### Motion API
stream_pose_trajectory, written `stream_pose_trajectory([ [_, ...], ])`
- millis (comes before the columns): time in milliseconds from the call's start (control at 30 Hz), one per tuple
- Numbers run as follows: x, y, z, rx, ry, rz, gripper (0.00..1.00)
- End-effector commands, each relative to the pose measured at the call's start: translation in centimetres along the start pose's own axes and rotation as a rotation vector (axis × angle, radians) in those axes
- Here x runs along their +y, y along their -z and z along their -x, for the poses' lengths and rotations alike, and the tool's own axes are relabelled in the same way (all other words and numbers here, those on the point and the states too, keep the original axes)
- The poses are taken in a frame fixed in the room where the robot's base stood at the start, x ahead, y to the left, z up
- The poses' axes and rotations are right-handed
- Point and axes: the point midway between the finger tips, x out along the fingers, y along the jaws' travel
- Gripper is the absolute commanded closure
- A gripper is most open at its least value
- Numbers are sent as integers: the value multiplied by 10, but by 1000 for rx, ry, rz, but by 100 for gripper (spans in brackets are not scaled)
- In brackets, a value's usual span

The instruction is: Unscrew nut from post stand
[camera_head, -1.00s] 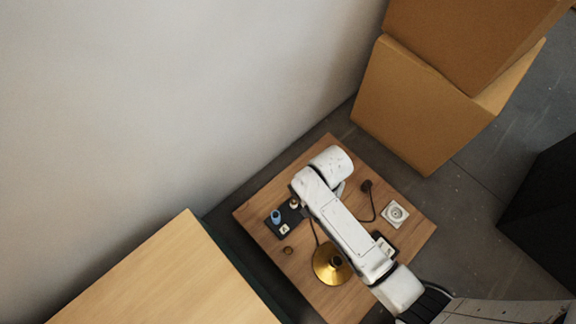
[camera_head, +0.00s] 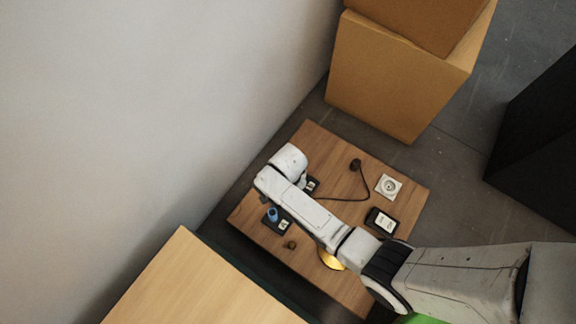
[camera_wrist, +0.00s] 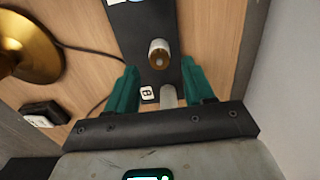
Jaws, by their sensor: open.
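The black post stand (camera_wrist: 130,30) runs up the wrist view on the wood table. In the head view, my arm covers its middle and one end (camera_head: 276,227) shows. A short metallic cylinder with a dark hole in its end (camera_wrist: 158,54), apparently the nut on its post, stands on it. A paler, plain post (camera_wrist: 168,96) is nearer my palm. The head view hides the fingers.
A gold lamp base (camera_head: 331,262) is partly under my arm. A blue piece (camera_head: 272,213) stands on the stand. A small brown part (camera_head: 291,245), a dark box (camera_head: 381,222), a corded plug (camera_head: 355,165) and a white socket (camera_head: 389,187) are on the table. A wall (camera_wrist: 288,70) is close at right.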

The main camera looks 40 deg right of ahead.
Motion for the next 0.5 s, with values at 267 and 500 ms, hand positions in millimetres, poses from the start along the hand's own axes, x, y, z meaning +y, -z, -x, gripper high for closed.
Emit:
stream_pose_trajectory([
  [267,0,0,-18,0,1,1,47],
  [500,0,0,-18,1,1,1,47],
])
